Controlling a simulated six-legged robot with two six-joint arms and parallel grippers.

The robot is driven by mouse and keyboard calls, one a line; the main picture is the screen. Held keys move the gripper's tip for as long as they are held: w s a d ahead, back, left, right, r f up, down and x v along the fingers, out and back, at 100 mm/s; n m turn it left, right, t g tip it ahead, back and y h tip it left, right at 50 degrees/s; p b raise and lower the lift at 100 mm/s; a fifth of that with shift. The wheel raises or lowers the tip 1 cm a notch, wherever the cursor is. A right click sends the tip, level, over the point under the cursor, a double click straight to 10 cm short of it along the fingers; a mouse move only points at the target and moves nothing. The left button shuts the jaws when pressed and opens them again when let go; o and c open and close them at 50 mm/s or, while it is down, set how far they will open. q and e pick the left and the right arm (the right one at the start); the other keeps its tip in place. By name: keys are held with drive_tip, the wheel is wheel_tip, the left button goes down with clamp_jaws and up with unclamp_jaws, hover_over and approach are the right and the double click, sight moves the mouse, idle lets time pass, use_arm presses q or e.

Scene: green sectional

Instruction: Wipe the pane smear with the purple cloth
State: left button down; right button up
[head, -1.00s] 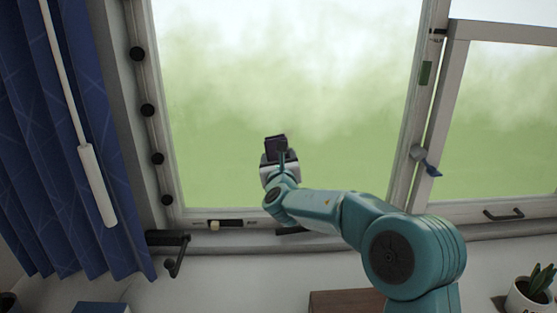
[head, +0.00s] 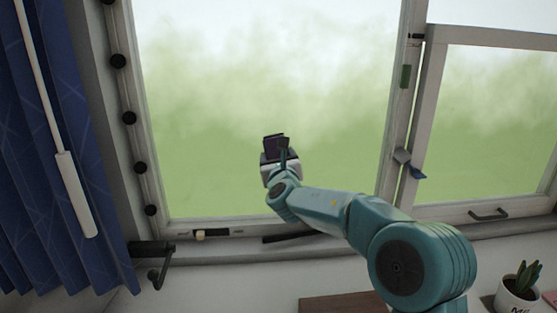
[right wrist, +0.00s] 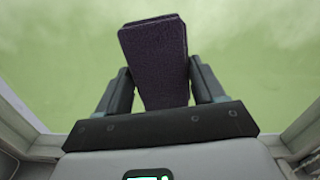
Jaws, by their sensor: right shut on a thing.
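The purple cloth (head: 274,145), a dark folded pad, is in my right gripper (head: 281,156), in front of the large window pane (head: 225,105). In the right wrist view the cloth (right wrist: 155,55) stands up between the two fingers of the right gripper (right wrist: 160,88), which is shut on it. The pale green and white pane fills the background there. I cannot tell whether the cloth touches the glass. I cannot make out a distinct smear on the pane. My left gripper is not in view.
A blue curtain (head: 50,150) with a white rod (head: 75,195) hangs at the left. A window handle (head: 409,163) sits on the right frame post. A black crank (head: 157,262) is at the lower left. A potted plant (head: 520,290) stands at the lower right.

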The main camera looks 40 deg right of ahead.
sight(267, 152)
drive_tip(key=shift+w+a+r+p, duration=0.25)
drive_tip(key=shift+w+a+p, duration=0.05)
drive_tip(key=shift+a, duration=0.25)
drive_tip(key=shift+w+a+r+p, duration=0.25)
drive_tip(key=shift+w+a, duration=0.1)
drive_tip(key=shift+a, duration=0.25)
drive_tip(key=shift+w+a+r+p, duration=0.25)
drive_tip(key=shift+w+a+p, duration=0.05)
drive_tip(key=shift+a, duration=0.25)
drive_tip(key=shift+s+d+f+b, duration=0.1)
drive_tip(key=shift+s+d+b, duration=0.2)
drive_tip(key=shift+d+b, duration=0.2)
drive_tip(key=shift+s+d+b, duration=0.35)
drive_tip(key=shift+d+b, duration=0.2)
drive_tip(key=shift+d, duration=0.2)
drive_tip(key=shift+s+d, duration=0.35)
drive_tip(key=shift+d, duration=0.15)
